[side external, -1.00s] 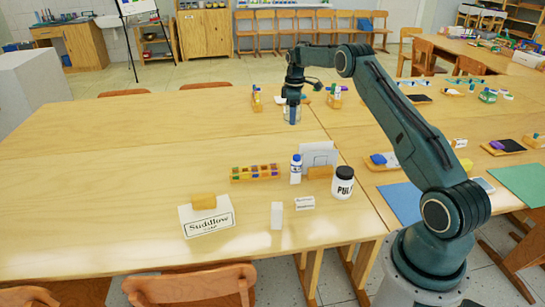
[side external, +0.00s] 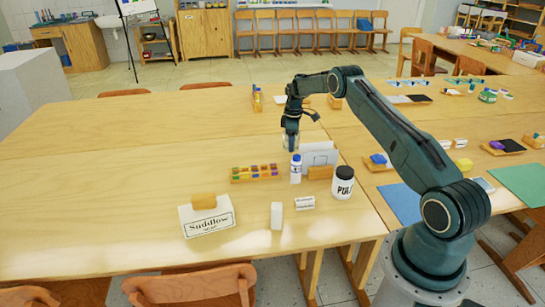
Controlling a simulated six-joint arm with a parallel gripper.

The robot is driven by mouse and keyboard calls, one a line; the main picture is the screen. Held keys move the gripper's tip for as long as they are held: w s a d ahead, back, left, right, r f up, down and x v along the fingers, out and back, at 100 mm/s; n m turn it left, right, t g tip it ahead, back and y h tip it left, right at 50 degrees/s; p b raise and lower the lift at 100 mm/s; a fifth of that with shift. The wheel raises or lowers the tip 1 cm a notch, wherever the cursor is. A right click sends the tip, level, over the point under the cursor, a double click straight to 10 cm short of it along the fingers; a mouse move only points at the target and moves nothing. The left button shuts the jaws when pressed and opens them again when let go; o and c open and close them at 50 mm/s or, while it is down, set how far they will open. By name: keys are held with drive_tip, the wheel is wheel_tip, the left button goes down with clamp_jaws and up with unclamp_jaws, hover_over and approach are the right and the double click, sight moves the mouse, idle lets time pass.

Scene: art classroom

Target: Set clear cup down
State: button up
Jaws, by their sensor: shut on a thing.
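The cup's lower part is partly hidden by the bottle. I cannot tell whether its base touches the table (side external: 120,170).
A paint tray (side external: 255,173) is front left of the gripper. A white card in a wooden stand (side external: 319,173) and a white PULP jar (side external: 342,183) stand to the right. A Sudiflow box (side external: 206,219) is nearer. The table's left side is clear.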

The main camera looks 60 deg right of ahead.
drive_tip(key=shift+f, duration=1.95)
drive_tip(key=shift+f, duration=0.15)
drive_tip(key=o, duration=1)
wheel_tip(320, 180, up, 12)
drive_tip(key=shift+r, duration=0.2)
